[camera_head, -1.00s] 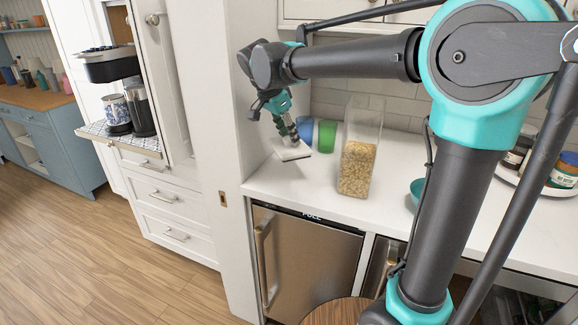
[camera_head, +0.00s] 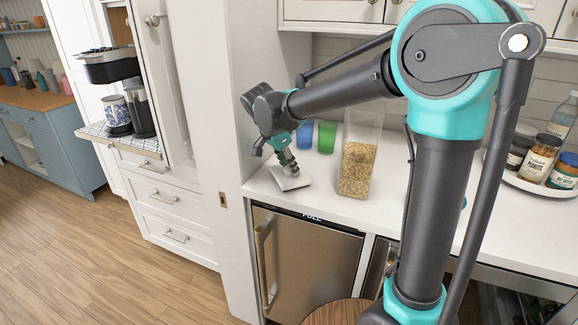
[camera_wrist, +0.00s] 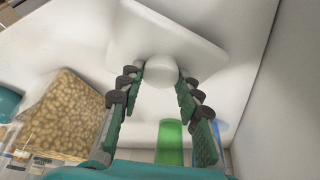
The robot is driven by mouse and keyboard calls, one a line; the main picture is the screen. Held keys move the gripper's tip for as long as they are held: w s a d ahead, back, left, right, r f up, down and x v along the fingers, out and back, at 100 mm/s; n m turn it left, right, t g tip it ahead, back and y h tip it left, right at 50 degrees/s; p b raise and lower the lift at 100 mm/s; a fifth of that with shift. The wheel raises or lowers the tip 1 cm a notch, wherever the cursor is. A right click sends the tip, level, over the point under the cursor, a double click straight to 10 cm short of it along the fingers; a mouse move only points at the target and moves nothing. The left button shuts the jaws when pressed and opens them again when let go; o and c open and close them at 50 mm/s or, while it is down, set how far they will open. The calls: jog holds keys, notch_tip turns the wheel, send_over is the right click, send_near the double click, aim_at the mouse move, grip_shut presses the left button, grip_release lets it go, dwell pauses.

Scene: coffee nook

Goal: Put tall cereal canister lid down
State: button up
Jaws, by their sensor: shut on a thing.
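The white square lid (camera_head: 291,182) is at the counter's left part, left of the tall clear canister (camera_head: 357,170) of cereal. The lid looks roughly level, on or just above the countertop; I cannot tell whether it touches. My gripper (camera_head: 288,166) points down and is shut on the lid's round knob. In the wrist view my gripper (camera_wrist: 161,80) has its two fingers on either side of the pale knob (camera_wrist: 160,70), with the lid (camera_wrist: 185,40) beyond. The canister is open at the top and also shows in the wrist view (camera_wrist: 62,118).
A blue cup (camera_head: 305,134) and a green cup (camera_head: 327,137) stand behind the lid. A white side panel (camera_head: 265,85) borders the counter (camera_head: 330,202) on the left. A tray of jars (camera_head: 545,187) is at the right. Bare counter lies in front of the lid.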

jog(key=shift+f, duration=0.1)
jog(key=o, duration=1)
jog(key=shift+o, duration=0.2)
jog(key=v, duration=1.2)
